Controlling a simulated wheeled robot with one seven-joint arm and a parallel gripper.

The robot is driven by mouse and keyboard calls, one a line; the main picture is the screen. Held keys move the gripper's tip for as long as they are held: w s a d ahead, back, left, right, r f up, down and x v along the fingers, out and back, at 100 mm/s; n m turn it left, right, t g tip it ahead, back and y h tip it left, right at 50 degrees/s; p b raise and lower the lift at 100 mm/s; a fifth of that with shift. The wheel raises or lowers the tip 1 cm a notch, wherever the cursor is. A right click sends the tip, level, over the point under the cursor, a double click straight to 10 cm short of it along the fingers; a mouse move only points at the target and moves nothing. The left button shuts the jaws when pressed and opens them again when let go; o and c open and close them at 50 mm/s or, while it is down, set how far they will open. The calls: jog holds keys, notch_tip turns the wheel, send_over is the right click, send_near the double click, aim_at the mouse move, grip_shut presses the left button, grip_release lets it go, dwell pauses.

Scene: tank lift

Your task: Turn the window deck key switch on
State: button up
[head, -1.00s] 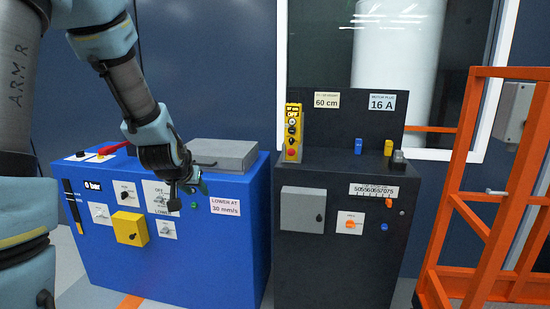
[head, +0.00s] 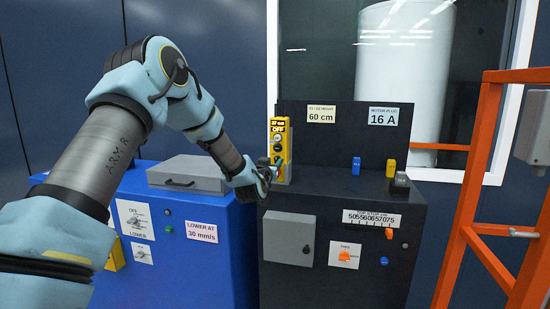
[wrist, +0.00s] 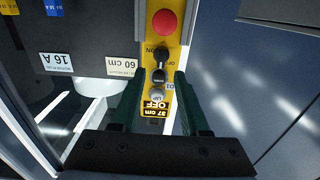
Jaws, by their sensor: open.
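A yellow control box (head: 279,128) stands upright on top of the black cabinet (head: 345,202) in front of the window. In the wrist view, the yellow box (wrist: 177,68) appears upside down, with a red button (wrist: 164,22), a dark switch (wrist: 162,57) beside ON and OFF labels, further buttons and a lit display (wrist: 156,108) reading 37 cm and OFF. My gripper (wrist: 159,76) is open, its two dark green fingers pointing at the box, one to each side of the switch column. Contact cannot be told. In the head view my gripper (head: 272,170) partly hides the box's lower part.
A blue cabinet (head: 195,265) with a grey lidded case (head: 187,172) is at the left. An orange frame (head: 482,170) rises at the right. Signs read 60 cm and 16 A.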

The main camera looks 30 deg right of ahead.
aim_at(276, 158)
jog(key=shift+p+x, duration=0.3)
jog(key=shift+x, duration=1.55)
jog(key=shift+c, duration=0.2)
grip_shut()
